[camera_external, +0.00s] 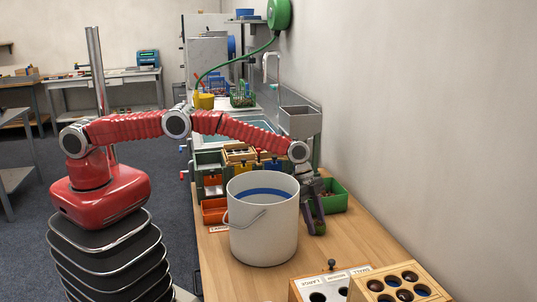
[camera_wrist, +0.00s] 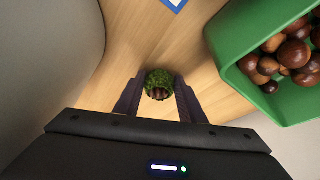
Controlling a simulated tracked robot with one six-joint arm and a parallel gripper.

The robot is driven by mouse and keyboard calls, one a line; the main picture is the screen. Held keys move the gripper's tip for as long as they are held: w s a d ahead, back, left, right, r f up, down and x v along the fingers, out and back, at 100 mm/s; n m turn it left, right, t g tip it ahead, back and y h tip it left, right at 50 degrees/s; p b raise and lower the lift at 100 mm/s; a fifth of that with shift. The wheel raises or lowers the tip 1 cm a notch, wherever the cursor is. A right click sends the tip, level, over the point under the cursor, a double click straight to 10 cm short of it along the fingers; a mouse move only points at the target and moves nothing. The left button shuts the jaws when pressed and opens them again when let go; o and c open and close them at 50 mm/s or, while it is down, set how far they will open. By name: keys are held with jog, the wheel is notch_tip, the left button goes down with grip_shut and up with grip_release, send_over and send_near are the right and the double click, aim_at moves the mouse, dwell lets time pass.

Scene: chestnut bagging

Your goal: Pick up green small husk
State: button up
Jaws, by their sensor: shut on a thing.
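The green small husk (camera_wrist: 159,83) is a spiky green ball with a brownish opening on the side towards the camera. In the wrist view it sits between the tips of my gripper (camera_wrist: 159,92), and both dark fingers close on it from left and right. In the external view my gripper (camera_external: 316,222) points down beside the white bucket, with the green husk (camera_external: 319,227) low at its fingertips, near the wooden tabletop (camera_external: 222,262). I cannot tell whether the husk still touches the table.
A white bucket (camera_external: 263,239) stands close on the left of my gripper. A green bin (camera_wrist: 232,72) with several brown chestnuts (camera_wrist: 292,52) is close behind. A wooden box with round holes (camera_external: 401,279) lies at the front right. A wall (camera_external: 430,130) runs along the right.

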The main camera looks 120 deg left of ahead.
jog(key=shift+c, duration=1.4)
notch_tip(320, 180, up, 18)
